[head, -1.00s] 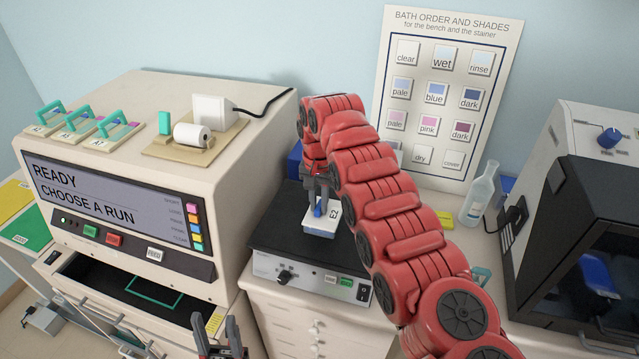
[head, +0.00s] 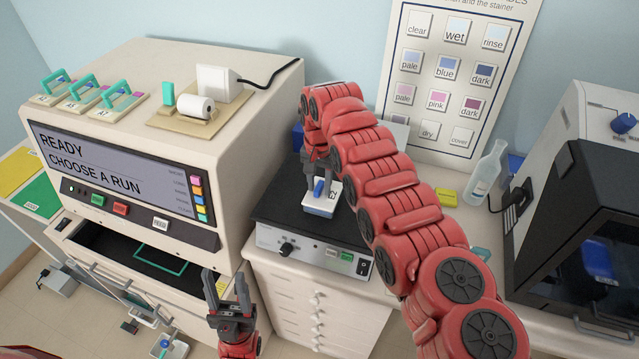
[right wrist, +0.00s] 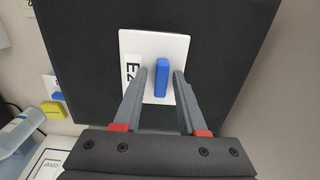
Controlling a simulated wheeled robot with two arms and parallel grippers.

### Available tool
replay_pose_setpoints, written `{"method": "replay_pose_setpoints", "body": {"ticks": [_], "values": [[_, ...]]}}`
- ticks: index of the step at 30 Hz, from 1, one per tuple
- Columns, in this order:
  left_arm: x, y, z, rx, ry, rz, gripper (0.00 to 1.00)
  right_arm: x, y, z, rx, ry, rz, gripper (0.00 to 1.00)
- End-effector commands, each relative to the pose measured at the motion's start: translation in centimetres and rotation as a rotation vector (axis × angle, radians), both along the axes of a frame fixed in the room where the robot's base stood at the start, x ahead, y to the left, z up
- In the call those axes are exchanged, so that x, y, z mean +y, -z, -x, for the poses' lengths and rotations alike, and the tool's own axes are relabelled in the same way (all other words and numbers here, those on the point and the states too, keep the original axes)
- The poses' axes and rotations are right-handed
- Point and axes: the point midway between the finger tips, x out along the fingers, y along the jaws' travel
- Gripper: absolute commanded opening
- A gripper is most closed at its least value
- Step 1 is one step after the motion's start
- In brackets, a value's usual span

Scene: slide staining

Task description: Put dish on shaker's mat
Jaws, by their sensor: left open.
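The dish (head: 325,207) is a white square piece with a blue upright handle and a label. It appears to rest on the shaker's black mat (head: 278,207); the right wrist view shows the dish (right wrist: 181,45) over the mat (right wrist: 85,45) too. My right gripper (right wrist: 160,73) is open, its fingers on either side of the blue handle with gaps visible. In the head view my right gripper (head: 318,180) is just above the dish, partly hidden by its arm. My left gripper (head: 225,280) is open and empty, in front of the stainer and low in the view.
The stainer (head: 130,215) with an open drawer stands left of the shaker (head: 305,252). A dark-fronted machine (head: 575,215) stands at far right.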

Motion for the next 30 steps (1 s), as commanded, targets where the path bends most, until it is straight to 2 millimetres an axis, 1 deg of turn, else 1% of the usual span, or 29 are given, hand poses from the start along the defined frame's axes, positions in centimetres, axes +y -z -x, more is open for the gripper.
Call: {"method": "replay_pose_setpoints", "body": {"ticks": [9,12,13,14,17,18,23,24,25,27,30], "values": [[0.0,-0.1,0.0,0.0,0.0,0.0,0.5,0.0,-0.1,0.0,0.0,0.0,0.0,0.49],[0.0,-0.7,0.0,0.0,0.0,0.0,0.5,0.0,-0.8,0.0,0.0,0.0,0.0,0.49],[0.0,-0.1,0.0,0.0,0.0,0.0,0.5,0.0,-0.7,-0.1,-0.002,0.0,0.0,0.49],[0.0,0.2,0.0,0.0,0.0,0.0,0.5,0.0,-1.0,-0.1,-0.003,0.0,-0.001,0.49],[0.0,1.3,0.0,0.0,0.0,0.0,0.5,0.0,-2.9,-0.2,-0.009,0.0,-0.002,0.49],[0.0,1.5,0.0,0.0,0.0,0.0,0.5,0.2,-3.8,-0.1,-0.005,-0.002,0.0,0.49],[0.0,1.9,0.0,0.0,0.0,0.0,0.5,0.3,-6.4,0.0,-0.003,-0.002,-0.002,0.49],[0.0,0.1,0.0,0.001,0.0,0.0,0.5,0.1,-8.2,0.0,0.0,0.001,-0.001,0.49],[0.0,-0.8,0.0,0.0,0.0,0.0,0.5,0.0,-9.1,0.0,0.001,0.001,0.001,0.49],[0.0,-2.0,0.0,-0.001,0.0,0.0,0.5,0.0,-10.3,0.1,0.002,0.0,0.002,0.49],[0.0,-3.3,0.0,0.0,0.0,0.0,0.5,-0.1,-11.4,0.0,-0.001,0.0,0.001,0.49]]}}
